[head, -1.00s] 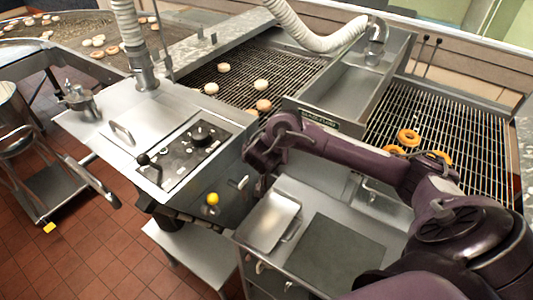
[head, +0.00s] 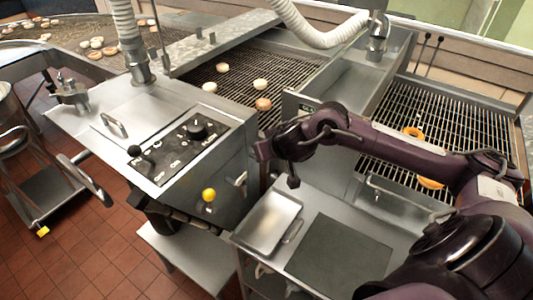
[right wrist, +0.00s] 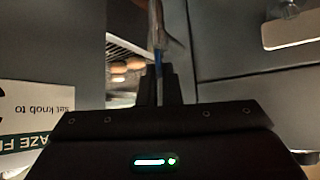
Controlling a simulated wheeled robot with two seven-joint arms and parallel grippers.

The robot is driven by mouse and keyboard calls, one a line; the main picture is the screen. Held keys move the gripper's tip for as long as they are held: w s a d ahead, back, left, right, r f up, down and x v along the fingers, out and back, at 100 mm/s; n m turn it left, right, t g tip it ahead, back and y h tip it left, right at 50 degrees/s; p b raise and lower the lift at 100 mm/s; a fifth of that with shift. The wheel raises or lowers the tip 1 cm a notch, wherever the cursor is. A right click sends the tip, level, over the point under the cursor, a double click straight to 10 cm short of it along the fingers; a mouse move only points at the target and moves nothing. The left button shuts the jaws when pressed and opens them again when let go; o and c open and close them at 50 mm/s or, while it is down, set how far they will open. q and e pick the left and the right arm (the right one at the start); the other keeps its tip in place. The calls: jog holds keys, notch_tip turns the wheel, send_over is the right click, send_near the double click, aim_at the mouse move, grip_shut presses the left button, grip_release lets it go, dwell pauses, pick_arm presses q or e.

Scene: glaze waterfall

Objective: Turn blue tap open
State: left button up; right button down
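In the right wrist view a thin, bluish upright strip (right wrist: 157,28), which looks like the blue tap's lever seen edge-on, runs down between the dark fingers of my right gripper (right wrist: 160,78). The fingers are close together and look shut on it; contact is hard to see in the dim picture. In the head view my right arm reaches in from the right to the steel machine's side, and its fingers are hidden. No blue tap can be made out there. My left gripper is not in view.
A control panel (head: 180,148) with dark knobs tops the steel machine. A yellow ball knob (head: 209,195) and small silver lever (head: 240,180) stick out of its side. A metal tray (head: 268,222) lies below my arm. A printed label (right wrist: 35,110) shows left of the gripper.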

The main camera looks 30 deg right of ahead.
jog(key=shift+d+f+n+y+b, duration=0.15)
jog(key=shift+n+y+b, duration=0.15)
jog(key=shift+n+y, duration=1)
jog(key=shift+s+n, duration=0.1)
jog(key=shift+n, duration=0.3)
jog(key=c, duration=1.6)
grip_release()
jog(key=shift+r, duration=0.2)
jog(key=shift+v, duration=3.85)
